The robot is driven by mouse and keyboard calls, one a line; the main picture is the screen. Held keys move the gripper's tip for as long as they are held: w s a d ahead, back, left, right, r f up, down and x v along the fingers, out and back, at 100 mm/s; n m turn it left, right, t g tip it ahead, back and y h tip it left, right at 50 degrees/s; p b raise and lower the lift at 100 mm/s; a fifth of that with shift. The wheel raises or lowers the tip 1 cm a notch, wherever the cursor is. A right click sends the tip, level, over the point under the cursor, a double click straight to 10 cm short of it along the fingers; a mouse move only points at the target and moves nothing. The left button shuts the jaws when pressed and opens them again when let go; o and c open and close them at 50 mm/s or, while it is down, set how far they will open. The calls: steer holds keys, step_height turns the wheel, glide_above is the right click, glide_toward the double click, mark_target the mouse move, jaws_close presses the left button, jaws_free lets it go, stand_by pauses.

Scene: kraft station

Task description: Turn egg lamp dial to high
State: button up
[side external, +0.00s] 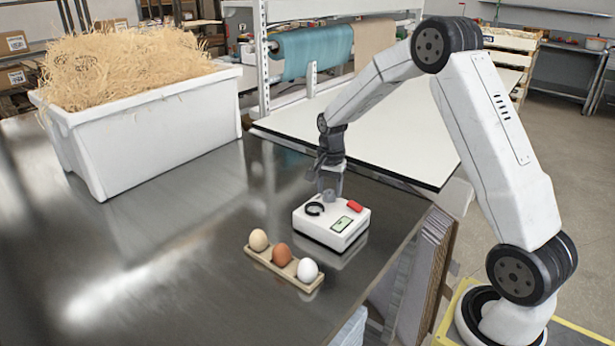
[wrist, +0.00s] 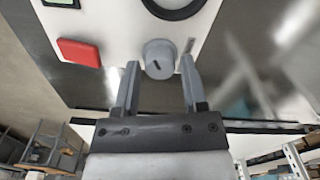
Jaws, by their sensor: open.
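The egg lamp (side external: 331,226) is a small white box on the metal table, with a black ring, a red button and a small green display on its top. In the wrist view its grey dial (wrist: 158,58) shows a dark pointer mark, between the red button (wrist: 79,52) and a pale label strip. My gripper (side external: 329,190) is above the back of the lamp, pointing down. In the wrist view my gripper (wrist: 159,82) is open, with one finger on each side of the dial. I cannot tell whether the fingers touch it.
A wooden holder (side external: 258,262) with a beige, a brown and a white egg stands in front of the lamp. A white bin (side external: 150,135) of straw stands at the back left. The table is clear at left. A white board (side external: 390,140) lies behind the lamp.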

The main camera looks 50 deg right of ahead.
mark_target(329, 192)
steer(key=shift+r, duration=3.55)
steer(key=s+a+f+n+t, duration=0.1)
steer(key=s+a+f+n, duration=0.1)
steer(key=s+a+n, duration=0.5)
steer(key=s+a+f+n+t, duration=0.1)
steer(key=s+a+f+n, duration=0.2)
steer(key=s+a+n, duration=0.4)
steer(key=s+a, duration=0.2)
steer(key=a, duration=0.1)
steer(key=shift+s+n+t, duration=0.25)
steer(key=shift+n+t, duration=0.05)
steer(key=shift+n, duration=0.1)
